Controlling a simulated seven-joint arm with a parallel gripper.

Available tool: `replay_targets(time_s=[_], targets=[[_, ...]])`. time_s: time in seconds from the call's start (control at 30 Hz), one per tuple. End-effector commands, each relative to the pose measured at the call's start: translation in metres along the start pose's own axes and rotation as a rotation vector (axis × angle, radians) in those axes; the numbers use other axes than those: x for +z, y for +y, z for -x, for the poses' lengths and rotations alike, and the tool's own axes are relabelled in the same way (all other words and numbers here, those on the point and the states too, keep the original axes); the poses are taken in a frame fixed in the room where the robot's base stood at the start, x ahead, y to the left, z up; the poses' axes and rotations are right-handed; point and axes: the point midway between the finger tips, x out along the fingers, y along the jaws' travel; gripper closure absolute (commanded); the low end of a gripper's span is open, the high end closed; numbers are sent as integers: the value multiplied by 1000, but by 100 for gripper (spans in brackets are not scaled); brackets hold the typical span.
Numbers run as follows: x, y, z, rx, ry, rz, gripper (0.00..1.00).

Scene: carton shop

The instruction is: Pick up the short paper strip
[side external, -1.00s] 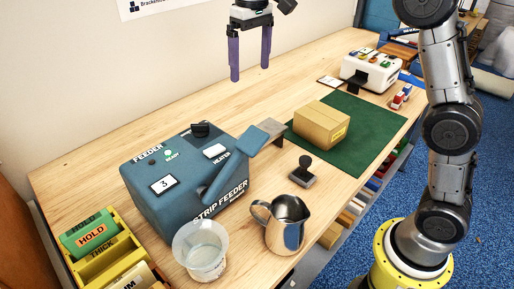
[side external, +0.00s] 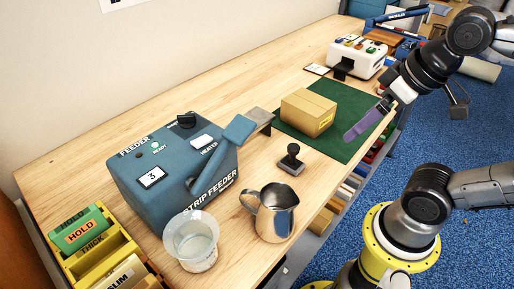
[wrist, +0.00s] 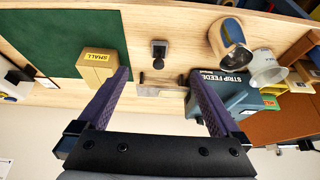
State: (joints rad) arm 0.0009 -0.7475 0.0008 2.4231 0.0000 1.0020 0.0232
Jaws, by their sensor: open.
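I cannot make out a paper strip in either view. The blue strip feeder (side external: 170,180) stands on the bench with its lever at the right and a grey outlet plate (side external: 260,119) behind the lever; the wrist view also shows the feeder (wrist: 230,95) and plate (wrist: 160,91), with no clear strip on it. My gripper (side external: 362,124) has purple fingers and hangs over the right side of the green mat. In the wrist view my gripper (wrist: 158,74) is open, with nothing between its fingers.
A carton (side external: 308,112) labelled SMALL sits on the green mat (side external: 345,145). A stamp (side external: 291,160), a steel jug (side external: 272,212) and a clear cup (side external: 192,240) stand in front. A yellow rack (side external: 100,265) is at left. The bench behind the feeder is clear.

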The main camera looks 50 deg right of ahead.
Motion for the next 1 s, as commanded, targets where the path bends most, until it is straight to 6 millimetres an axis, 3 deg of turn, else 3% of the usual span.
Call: replay_targets(time_s=[0.07,0.13,0.67,0.83,1.0], targets=[[11,0,-14,0,-5,9,0],[12,0,-20,0,2,16,9],[5,0,-19,-1,29,8,10],[8,0,-15,-1,5,-169,10],[-26,-1,14,0,-2,-493,10]])
